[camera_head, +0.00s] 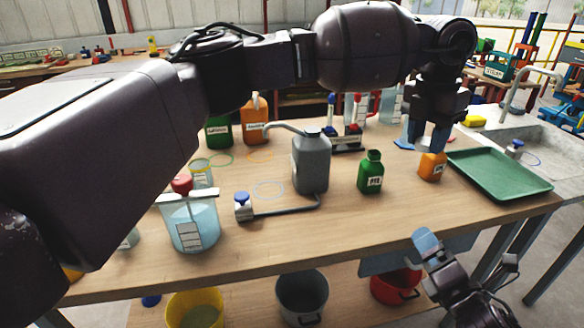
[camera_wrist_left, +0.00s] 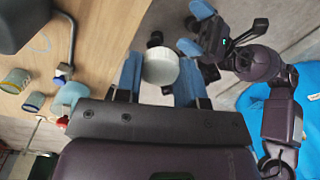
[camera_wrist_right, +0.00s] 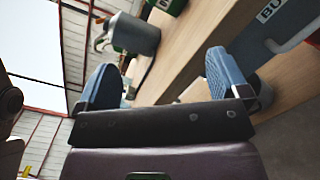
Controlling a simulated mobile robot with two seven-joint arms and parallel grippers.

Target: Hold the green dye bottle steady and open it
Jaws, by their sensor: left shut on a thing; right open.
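A small green bottle (camera_head: 371,173) with a dark green cap and a white label stands upright on the bench, left of my left gripper. My left gripper (camera_head: 432,146) points down and is shut on a small orange bottle (camera_head: 433,167) at its top. A white ribbed cap (camera_wrist_left: 160,67) sits between its blue fingers in the left wrist view, hiding the bottle's body there. My right gripper (camera_head: 434,252) is low, in front of the bench edge. Its two blue fingers are wide apart and empty in the right wrist view (camera_wrist_right: 165,82).
A grey jug (camera_head: 311,163) with a spout stands left of the green bottle. A green tray (camera_head: 500,174) lies at the right end of the bench (camera_head: 350,226). A beaker of blue liquid (camera_head: 193,222) is at the left. Yellow, grey and red buckets are below.

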